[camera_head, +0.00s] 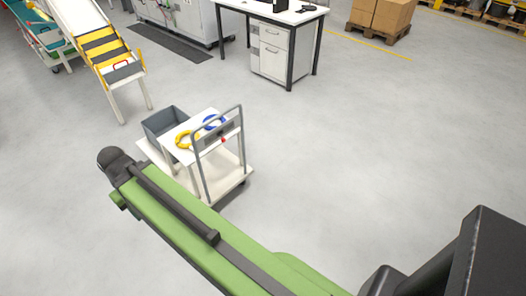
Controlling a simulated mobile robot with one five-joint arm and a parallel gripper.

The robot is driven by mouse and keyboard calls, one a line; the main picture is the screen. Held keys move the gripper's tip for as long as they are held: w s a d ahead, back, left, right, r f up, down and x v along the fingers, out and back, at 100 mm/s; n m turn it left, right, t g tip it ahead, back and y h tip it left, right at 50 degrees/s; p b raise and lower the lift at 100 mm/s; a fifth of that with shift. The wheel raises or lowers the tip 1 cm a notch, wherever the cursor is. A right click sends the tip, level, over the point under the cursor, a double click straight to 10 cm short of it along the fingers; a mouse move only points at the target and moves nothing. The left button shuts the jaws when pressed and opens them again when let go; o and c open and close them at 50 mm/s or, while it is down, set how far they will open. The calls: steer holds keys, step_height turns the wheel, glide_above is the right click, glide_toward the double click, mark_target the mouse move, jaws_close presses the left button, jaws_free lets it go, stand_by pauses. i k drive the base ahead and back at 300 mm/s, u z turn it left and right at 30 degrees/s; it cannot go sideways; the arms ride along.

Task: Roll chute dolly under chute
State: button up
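The chute (95,45) stands at the upper left, sloping down toward me, with yellow and black stripes and a red handle near its low end. The dolly (231,186) is a low white cart in the left middle, apart from the chute and nearer to me. It has a grey push handle (241,125) with a small red part on it, and bears a grey bin (165,122) and a small white table. A yellow ring and a blue ring lie on that table. My green arm crosses in front of the dolly's near side. No gripper fingers show.
A white desk (285,14) with drawers stands at the top middle. A grey machine cabinet (195,20) with a dark mat before it is left of it. Cardboard boxes (380,14) sit on a pallet at the upper right. Grey floor is clear between dolly and chute and to the right.

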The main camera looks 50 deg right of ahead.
mark_target(209, 172)
steer(key=z, duration=1)
steer(key=k, duration=0.55)
steer(key=z, duration=0.15)
steer(key=i, duration=0.5)
steer(key=u, duration=1.2)
steer(key=i, duration=0.65)
steer(key=z, duration=0.15)
